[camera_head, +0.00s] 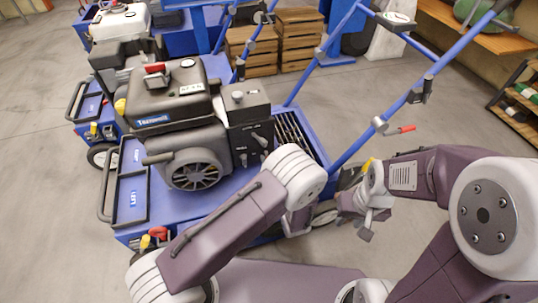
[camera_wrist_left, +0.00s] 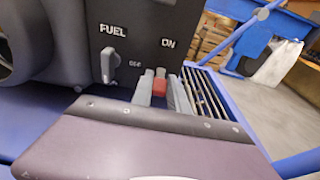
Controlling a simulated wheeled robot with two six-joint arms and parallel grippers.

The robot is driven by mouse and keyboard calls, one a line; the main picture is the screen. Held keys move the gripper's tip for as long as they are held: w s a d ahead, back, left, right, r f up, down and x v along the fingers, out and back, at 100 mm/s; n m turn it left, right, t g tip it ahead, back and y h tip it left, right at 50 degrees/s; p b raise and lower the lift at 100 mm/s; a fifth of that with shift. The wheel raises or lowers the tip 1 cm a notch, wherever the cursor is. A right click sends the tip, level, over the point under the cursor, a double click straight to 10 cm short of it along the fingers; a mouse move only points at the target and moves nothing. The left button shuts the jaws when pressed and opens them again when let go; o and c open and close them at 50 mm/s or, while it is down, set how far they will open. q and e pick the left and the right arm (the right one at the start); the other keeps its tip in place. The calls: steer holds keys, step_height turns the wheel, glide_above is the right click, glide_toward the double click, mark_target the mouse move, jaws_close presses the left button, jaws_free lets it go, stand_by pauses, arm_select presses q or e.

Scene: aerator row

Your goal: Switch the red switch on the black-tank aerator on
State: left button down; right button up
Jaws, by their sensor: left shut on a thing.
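The black-tank aerator (camera_head: 165,108) stands in the middle of the head view, on a blue frame. Its dark control box (camera_head: 246,106) also fills the upper part of the left wrist view (camera_wrist_left: 150,22). There the red switch (camera_wrist_left: 160,84) sits low on the panel, below the "ON" label. My left gripper (camera_wrist_left: 162,90) has its grey fingers on either side of the switch and is shut on it. In the head view my left arm hides that gripper and the switch. My right gripper (camera_head: 366,214) is beside the blue frame, apart from the switch; its finger gap is unclear.
A grey fuel knob (camera_wrist_left: 112,64) is left of the switch. Blue handle bars (camera_head: 352,150) rise at right, with a red-tipped lever (camera_head: 405,129). A white-tank aerator (camera_head: 120,24) stands behind. Wooden crates (camera_head: 298,40) are at the back. Floor at left is clear.

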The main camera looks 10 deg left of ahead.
arm_select(q)
step_height(320, 180, up, 2)
steer(key=g+p, duration=0.2)
steer(key=p, duration=0.2)
steer(key=g+h+p, duration=0.1)
steer(key=p, duration=0.3)
steer(key=shift+w+r+g+h, duration=0.1)
steer(key=shift+r+g+h, duration=0.05)
steer(key=shift+g+h, duration=0.2)
steer(key=shift+g+h+p, duration=0.25)
steer(key=shift+g+p, duration=0.3)
steer(key=shift+p, duration=0.6)
